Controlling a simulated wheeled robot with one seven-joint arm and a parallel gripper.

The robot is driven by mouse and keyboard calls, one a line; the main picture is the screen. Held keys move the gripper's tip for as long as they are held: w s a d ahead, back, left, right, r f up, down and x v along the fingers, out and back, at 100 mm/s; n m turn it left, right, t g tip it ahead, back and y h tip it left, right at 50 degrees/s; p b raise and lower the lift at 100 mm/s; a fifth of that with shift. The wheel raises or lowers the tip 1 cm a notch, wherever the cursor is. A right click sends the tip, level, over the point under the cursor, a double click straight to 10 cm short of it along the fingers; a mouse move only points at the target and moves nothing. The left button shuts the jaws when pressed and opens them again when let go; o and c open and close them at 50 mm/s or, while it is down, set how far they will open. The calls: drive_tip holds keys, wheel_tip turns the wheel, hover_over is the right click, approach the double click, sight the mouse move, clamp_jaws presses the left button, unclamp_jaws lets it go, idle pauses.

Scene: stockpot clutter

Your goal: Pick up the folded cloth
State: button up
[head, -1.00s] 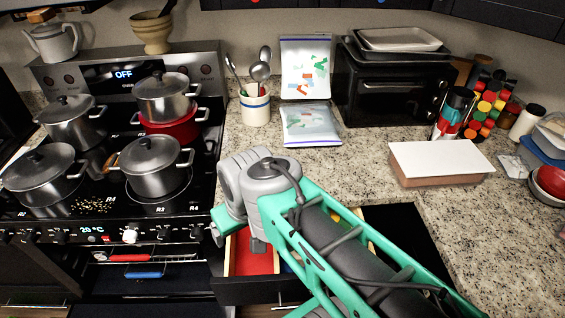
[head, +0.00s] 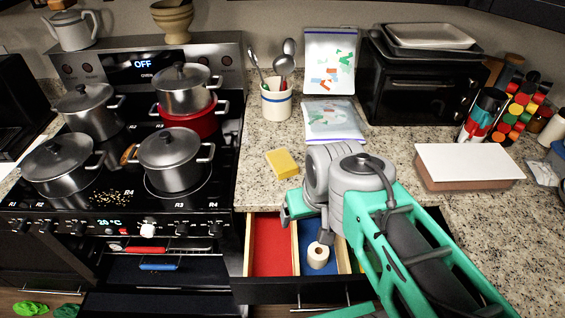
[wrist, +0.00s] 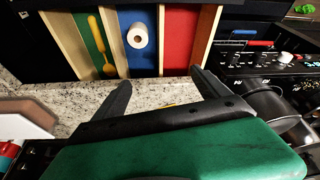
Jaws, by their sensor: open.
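A small yellow block-like piece (head: 283,163) lies flat on the counter, right of the stove; I cannot tell whether it is the folded cloth or a sponge. A thin yellow sliver (wrist: 171,104) shows in the wrist view, mostly hidden by my gripper's body. I see no other clear folded cloth. My gripper (wrist: 161,82) is open and empty, with its fingers over the counter near the open drawer. In the head view its fingertips are hidden, and my wrist is just right of and nearer than the yellow piece.
An open drawer (head: 270,288) below the counter has red, blue and green compartments. A white roll (head: 318,256) stands in the blue one. Several pots are on the stove (head: 205,200). A utensil crock (head: 276,100), bags and a white-topped box (head: 468,166) stand around the counter.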

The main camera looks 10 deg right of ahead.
idle(0.3)
drive_tip(key=shift+o, duration=0.4)
drive_tip(key=shift+w, duration=0.1)
drive_tip(key=n+b, duration=0.2)
drive_tip(key=b, duration=0.1)
approach(282, 159)
drive_tip(key=shift+s+d+f+t+y, duration=0.15)
drive_tip(key=shift+f+y, duration=0.05)
drive_tip(key=shift+f, duration=0.35)
drive_tip(key=shift+s+d+f+t+y, duration=0.15)
drive_tip(key=shift+f+y, duration=0.05)
drive_tip(key=shift+f, duration=0.35)
drive_tip(key=p+x, duration=0.1)
drive_tip(key=x, duration=0.3)
drive_tip(key=w+p+x, duration=0.1)
drive_tip(key=x, duration=0.3)
drive_tip(key=shift+r+p, duration=0.15)
drive_tip(key=shift+p, duration=0.2)
drive_tip(key=shift+w, duration=0.1)
drive_tip(key=shift+a+f, duration=0.1)
drive_tip(key=shift+f, duration=0.2)
drive_tip(key=c, duration=1.6)
